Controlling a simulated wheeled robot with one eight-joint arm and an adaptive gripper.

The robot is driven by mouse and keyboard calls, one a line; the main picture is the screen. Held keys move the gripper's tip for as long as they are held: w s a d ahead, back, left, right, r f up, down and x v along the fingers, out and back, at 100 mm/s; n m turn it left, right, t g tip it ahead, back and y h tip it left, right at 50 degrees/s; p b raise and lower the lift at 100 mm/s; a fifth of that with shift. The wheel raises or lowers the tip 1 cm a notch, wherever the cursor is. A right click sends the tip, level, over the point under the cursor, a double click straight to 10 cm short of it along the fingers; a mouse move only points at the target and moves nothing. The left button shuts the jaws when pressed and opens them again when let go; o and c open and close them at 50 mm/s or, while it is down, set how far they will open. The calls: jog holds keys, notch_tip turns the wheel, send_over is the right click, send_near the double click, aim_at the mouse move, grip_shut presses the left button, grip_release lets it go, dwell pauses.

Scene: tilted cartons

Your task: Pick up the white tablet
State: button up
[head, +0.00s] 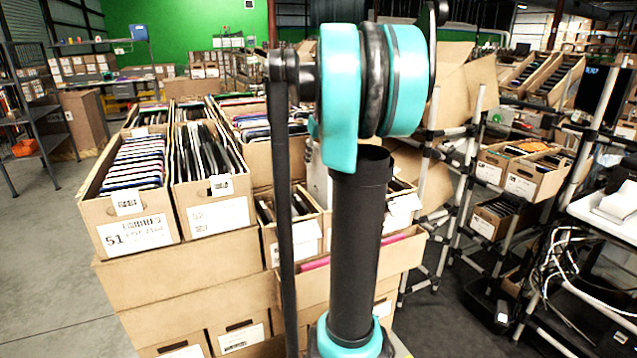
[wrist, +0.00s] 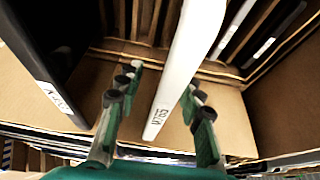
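The white tablet (wrist: 184,65) stands on edge in a cardboard carton in the wrist view, with a small printed label at its near lower end. My gripper (wrist: 160,98) is open, with one green-and-black finger on each side of the tablet's near end. The right finger is close to the tablet; I cannot tell whether it touches. A clear gap shows between the left finger and the tablet. In the head view my arm covers the middle of the scene, and my gripper cannot be made out there.
A black device (wrist: 48,50) stands at the left in the wrist view, and another dark device (wrist: 268,35) leans at the right. Cardboard walls (wrist: 285,100) border the space. In the head view, cartons of upright tablets (head: 137,221) are stacked at left; a tube-frame rack (head: 460,190) stands right.

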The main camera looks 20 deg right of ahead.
jog(key=shift+f, duration=0.2)
dwell(0.3)
grip_shut()
